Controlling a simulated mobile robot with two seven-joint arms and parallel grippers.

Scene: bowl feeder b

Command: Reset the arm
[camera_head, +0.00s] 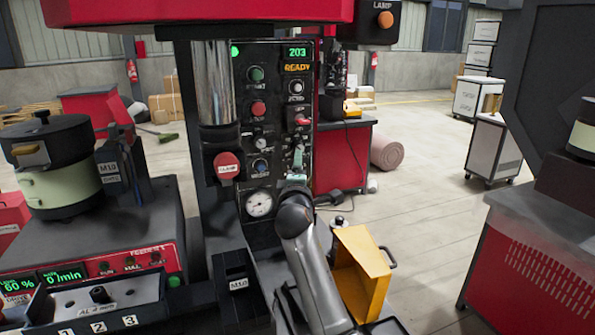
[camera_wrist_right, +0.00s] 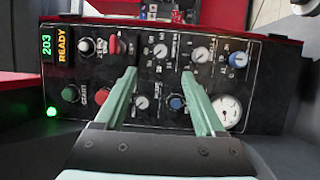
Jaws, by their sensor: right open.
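My right arm (camera_head: 312,255) rises from the bottom middle of the head view toward the black control panel (camera_head: 275,150). Its gripper (camera_head: 298,160) is in front of the panel's lower right part, seen nearly end-on. In the right wrist view the gripper (camera_wrist_right: 159,73) is open, with two pale green fingers apart and nothing between them. The panel (camera_wrist_right: 215,75) lies beyond the fingertips, showing knobs, buttons and a gauge. Whether the fingers touch the panel cannot be told. My left gripper is out of view.
A yellow tray (camera_head: 362,270) stands right beside my right arm. A chrome column (camera_head: 213,85) and red clamp button (camera_head: 227,166) are left of the panel. A bowl feeder (camera_head: 60,185) is at left, a red perforated cabinet (camera_head: 535,280) at right.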

